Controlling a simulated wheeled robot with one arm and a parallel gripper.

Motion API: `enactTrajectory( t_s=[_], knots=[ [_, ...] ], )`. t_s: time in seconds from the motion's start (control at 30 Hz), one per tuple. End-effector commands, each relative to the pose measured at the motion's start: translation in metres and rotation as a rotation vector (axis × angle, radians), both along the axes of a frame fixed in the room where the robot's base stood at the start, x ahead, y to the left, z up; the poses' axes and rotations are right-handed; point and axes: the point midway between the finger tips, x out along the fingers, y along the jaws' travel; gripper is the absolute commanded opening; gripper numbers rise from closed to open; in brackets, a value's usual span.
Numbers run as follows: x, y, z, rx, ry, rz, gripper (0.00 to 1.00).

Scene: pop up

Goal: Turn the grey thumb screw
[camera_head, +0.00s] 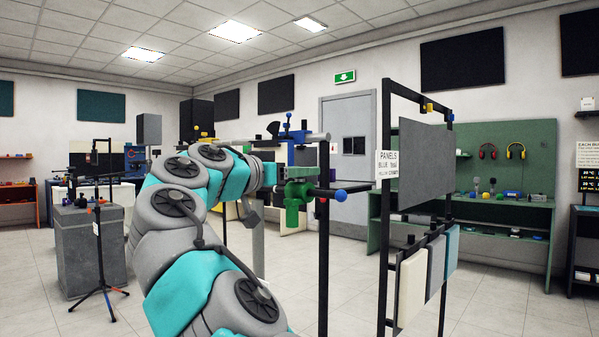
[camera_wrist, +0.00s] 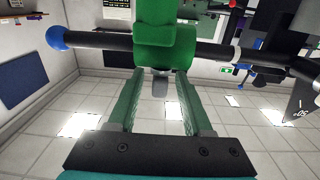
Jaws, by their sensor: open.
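The grey thumb screw (camera_wrist: 160,84) is a small grey stub on the face of a green clamp (camera_wrist: 165,45) in the wrist view. The clamp sits around a black rod (camera_wrist: 105,43) with a blue ball (camera_wrist: 57,38) on its end. My gripper (camera_wrist: 159,76) is open, with one finger on each side of the screw. A gap shows on both sides, and I cannot see contact. In the head view the green clamp (camera_head: 294,203) and the blue ball (camera_head: 341,196) show beyond my arm. The screw cannot be made out there.
A black upright frame (camera_head: 385,230) with hanging panels stands to the right of the clamp. A grey pedestal (camera_head: 88,250) and a tripod stand (camera_head: 103,288) are on the left. A green workbench (camera_head: 480,215) is at the back right. Tiled floor lies open between them.

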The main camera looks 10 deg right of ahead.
Motion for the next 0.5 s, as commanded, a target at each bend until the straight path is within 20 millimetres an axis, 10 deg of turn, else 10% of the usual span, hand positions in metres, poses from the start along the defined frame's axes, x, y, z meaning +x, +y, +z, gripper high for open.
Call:
enactTrajectory(
  t_s=[0.5],
  knots=[
    [-0.038,0.055,0.001,-0.001,-0.002,0.004,0.5]
  ],
)
